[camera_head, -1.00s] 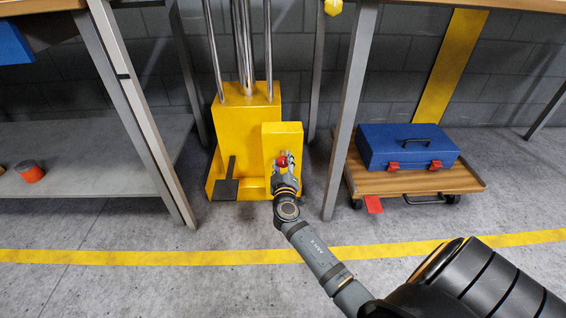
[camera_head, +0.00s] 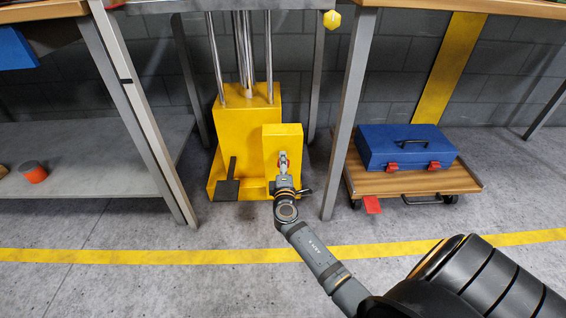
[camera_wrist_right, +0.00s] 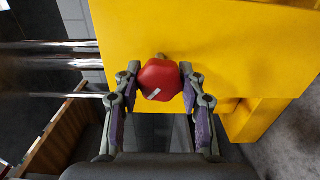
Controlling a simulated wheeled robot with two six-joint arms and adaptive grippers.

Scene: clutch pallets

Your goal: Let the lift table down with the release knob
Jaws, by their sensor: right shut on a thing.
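The red release knob (camera_wrist_right: 159,80) sits on the front of a yellow box on the lift table's base (camera_head: 232,122). My right gripper (camera_wrist_right: 160,82) is shut on the knob, with one finger on each side. In the head view the right gripper (camera_head: 283,168) is seen nearly edge-on and covers most of the knob. A white mark on the knob is tilted in the wrist view. The lift table's grey top (camera_head: 240,5) shows at the upper edge, above upright steel rods. My left gripper is out of view.
A black foot pedal (camera_head: 227,188) is left of the knob. A grey table leg (camera_head: 347,120) stands close right of my right gripper. A blue toolbox (camera_head: 407,147) rests on a wooden cart (camera_head: 462,180). Open floor with a yellow line (camera_head: 130,257) lies in front.

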